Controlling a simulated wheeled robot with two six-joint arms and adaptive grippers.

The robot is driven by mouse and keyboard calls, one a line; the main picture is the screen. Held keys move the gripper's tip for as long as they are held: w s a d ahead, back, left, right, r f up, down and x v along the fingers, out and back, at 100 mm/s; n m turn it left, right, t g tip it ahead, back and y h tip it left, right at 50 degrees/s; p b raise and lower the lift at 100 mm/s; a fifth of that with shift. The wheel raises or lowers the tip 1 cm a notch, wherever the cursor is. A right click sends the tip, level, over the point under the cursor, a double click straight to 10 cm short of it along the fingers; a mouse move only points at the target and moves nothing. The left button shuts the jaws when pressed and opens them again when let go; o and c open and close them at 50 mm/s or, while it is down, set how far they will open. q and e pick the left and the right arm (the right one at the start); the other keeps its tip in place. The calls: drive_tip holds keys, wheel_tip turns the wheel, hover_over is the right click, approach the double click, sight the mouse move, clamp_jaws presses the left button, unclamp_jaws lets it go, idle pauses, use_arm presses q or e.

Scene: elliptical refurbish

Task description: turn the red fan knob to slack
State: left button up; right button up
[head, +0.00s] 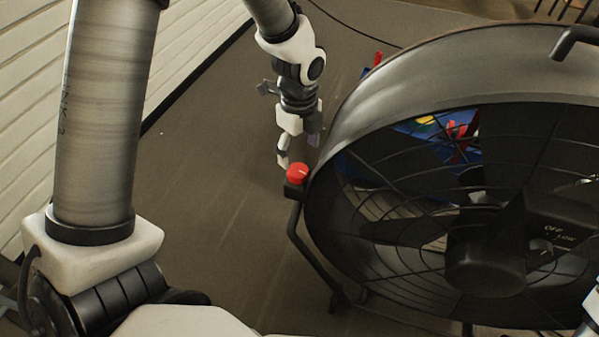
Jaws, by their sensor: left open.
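The red fan knob (297,174) sits on a small dark mount at the left side of the big black drum fan (350,95). A short pale mark shows on its top. My left gripper (292,156) reaches down from the top of the head view, just behind the knob. It is open, with its fingers pointing down near the knob's far side. The knob and the fan's rim hide part of that area, so I cannot tell whether a finger touches the knob.
The fan's wire grille and hub (485,262) fill the right side, with a dark tube stand (318,258) at its lower left. Blue, red and yellow items show behind the grille. The floor (215,190) left of the knob is clear, up to a white slatted wall (35,60).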

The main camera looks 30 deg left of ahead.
sight(298, 170)
use_arm(q)
wheel_tip(298, 170, down, 7)
drive_tip(key=shift+a+r+b, duration=0.1)
drive_tip(key=shift+r+b, duration=0.05)
drive_tip(key=shift+b, duration=0.85)
drive_tip(key=c, duration=1.2)
drive_tip(key=shift+o, duration=0.2)
drive_tip(key=shift+r, duration=0.1)
drive_tip(key=n+p, duration=0.1)
drive_tip(key=p, duration=0.1)
drive_tip(key=shift+r+n+p, duration=0.2)
drive_tip(key=shift+n+p, duration=0.15)
drive_tip(key=shift+n, duration=0.05)
drive_tip(key=shift+n+p, duration=1.1)
drive_tip(key=shift+p, duration=0.15)
drive_tip(key=shift+f+n+p, duration=0.15)
drive_tip(key=shift+n+p, duration=0.7)
drive_tip(key=shift+n, duration=0.35)
drive_tip(key=shift+f+n+p, duration=0.1)
drive_tip(key=shift+n+p, duration=0.4)
drive_tip(key=shift+n, duration=0.7)
